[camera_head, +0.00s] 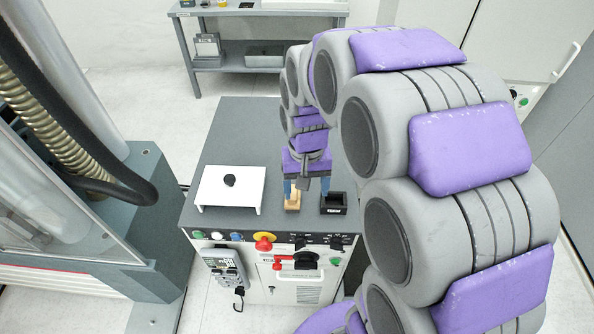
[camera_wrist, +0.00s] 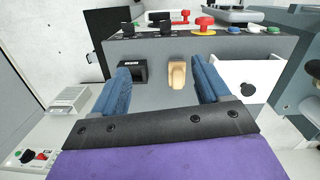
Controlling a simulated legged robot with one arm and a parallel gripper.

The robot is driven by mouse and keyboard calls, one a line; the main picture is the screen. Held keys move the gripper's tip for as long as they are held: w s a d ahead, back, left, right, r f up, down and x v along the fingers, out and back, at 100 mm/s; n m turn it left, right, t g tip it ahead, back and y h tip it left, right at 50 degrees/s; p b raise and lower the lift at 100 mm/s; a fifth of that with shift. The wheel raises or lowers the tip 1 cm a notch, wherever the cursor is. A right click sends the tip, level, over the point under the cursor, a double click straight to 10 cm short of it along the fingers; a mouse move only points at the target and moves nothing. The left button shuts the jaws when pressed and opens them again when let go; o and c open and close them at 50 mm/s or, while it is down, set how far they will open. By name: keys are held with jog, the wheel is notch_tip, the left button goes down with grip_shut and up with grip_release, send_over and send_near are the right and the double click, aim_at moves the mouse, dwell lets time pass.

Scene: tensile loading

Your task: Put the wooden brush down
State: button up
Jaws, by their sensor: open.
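The wooden brush (camera_head: 293,200) rests on the grey top of the machine cabinet (camera_head: 240,135), between a white stand and a small black box. In the wrist view the brush (camera_wrist: 177,74) shows as a light wooden piece between and beyond my two blue fingers. My gripper (camera_head: 306,190) is above the cabinet top at the brush. In the wrist view my gripper (camera_wrist: 165,78) is open, with its fingers wide apart and a gap on each side of the brush.
The white stand (camera_head: 246,190) with a black knob is left of the brush. The black box (camera_head: 333,204) is close on the right. The cabinet top behind the stand is clear.

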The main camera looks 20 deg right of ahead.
jog(key=s+r+n+g, duration=0.1)
jog(key=s+r+n, duration=0.1)
jog(key=s, duration=2)
jog(key=shift+s+r, duration=0.2)
jog(key=shift+r, duration=0.3)
